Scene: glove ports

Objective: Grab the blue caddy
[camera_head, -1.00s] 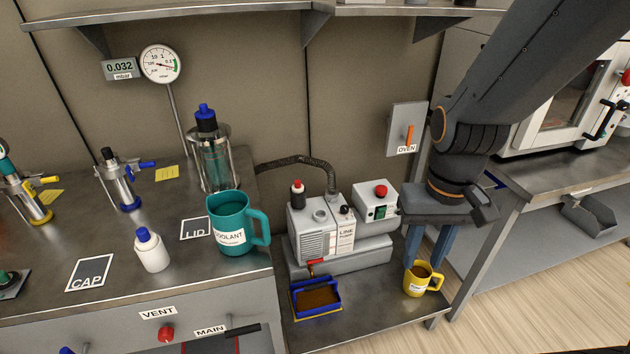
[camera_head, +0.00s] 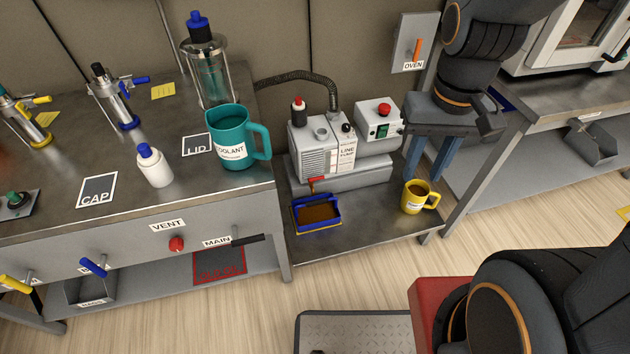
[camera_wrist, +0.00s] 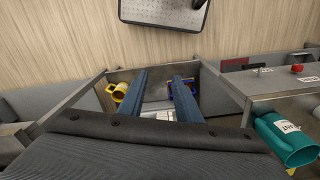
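The blue caddy (camera_head: 331,222) is a small open blue tray with brown contents. It sits on the low grey shelf in front of the pump, inside a yellow outline. In the wrist view the blue caddy (camera_wrist: 192,83) is partly hidden behind the right finger. My gripper (camera_head: 428,177) is open and empty, with two blue-grey fingers pointing down. It is to the right of the caddy, apart from it, and appears just behind and above a yellow mug. In the wrist view my gripper (camera_wrist: 160,72) shows a clear gap between its fingers.
The yellow mug (camera_head: 414,199) stands on the shelf right of the caddy; it also shows in the wrist view (camera_wrist: 118,92). The pump (camera_head: 322,150) and its hose are behind the caddy. A teal coolant jug (camera_head: 233,140) stands on the higher bench at left. Open floor lies in front.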

